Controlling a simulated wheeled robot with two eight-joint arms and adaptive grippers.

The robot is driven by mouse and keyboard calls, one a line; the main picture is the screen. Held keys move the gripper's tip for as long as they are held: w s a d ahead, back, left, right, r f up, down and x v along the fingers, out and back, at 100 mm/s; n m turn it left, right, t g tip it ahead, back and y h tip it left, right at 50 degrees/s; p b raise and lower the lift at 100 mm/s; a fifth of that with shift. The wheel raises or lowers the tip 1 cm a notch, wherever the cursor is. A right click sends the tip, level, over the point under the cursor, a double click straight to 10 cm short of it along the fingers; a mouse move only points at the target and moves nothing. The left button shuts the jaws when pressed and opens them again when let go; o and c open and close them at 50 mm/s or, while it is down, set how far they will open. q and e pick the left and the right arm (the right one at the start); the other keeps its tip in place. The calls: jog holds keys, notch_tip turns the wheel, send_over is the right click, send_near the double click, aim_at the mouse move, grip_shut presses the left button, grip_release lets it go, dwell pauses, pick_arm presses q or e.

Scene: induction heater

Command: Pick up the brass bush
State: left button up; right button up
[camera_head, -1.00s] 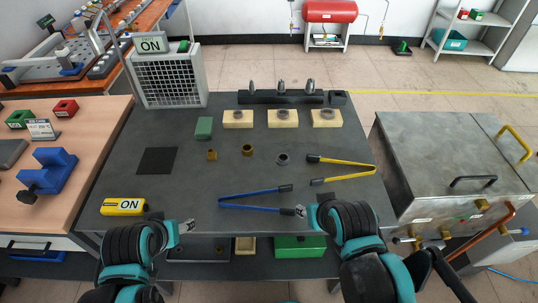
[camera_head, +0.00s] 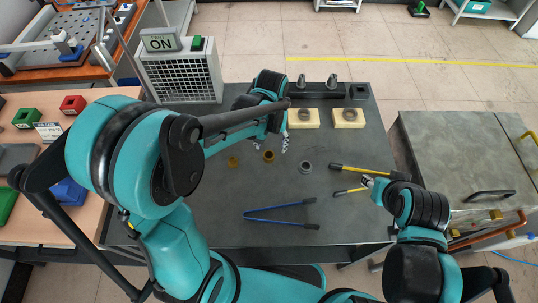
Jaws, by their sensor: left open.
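My left arm hides the table's left part. My right gripper (camera_head: 367,182) is low at the table's right side by the yellow tongs (camera_head: 360,170); its jaw opening is too small to judge.
Blue-handled tongs (camera_head: 280,213) lie at the front of the table. Two cream blocks with rings, one of them the right block (camera_head: 348,118), stand behind the bushes. A metal cabinet (camera_head: 450,150) is at right.

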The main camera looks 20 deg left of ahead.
aim_at(269, 154)
pick_arm(q)
jog(key=shift+s+f, duration=0.1)
jog(key=shift+f, duration=0.4)
jog(key=f, duration=0.1)
jog(key=f+b, duration=0.1)
jog(key=f, duration=0.1)
jog(key=f+b, duration=0.1)
jog(key=shift+s+a+f, duration=0.1)
jog(key=shift+a+f, duration=0.2)
jog(key=shift+f, duration=0.05)
jog(key=shift+r, duration=0.1)
jog(key=shift+c, duration=0.3)
grip_shut()
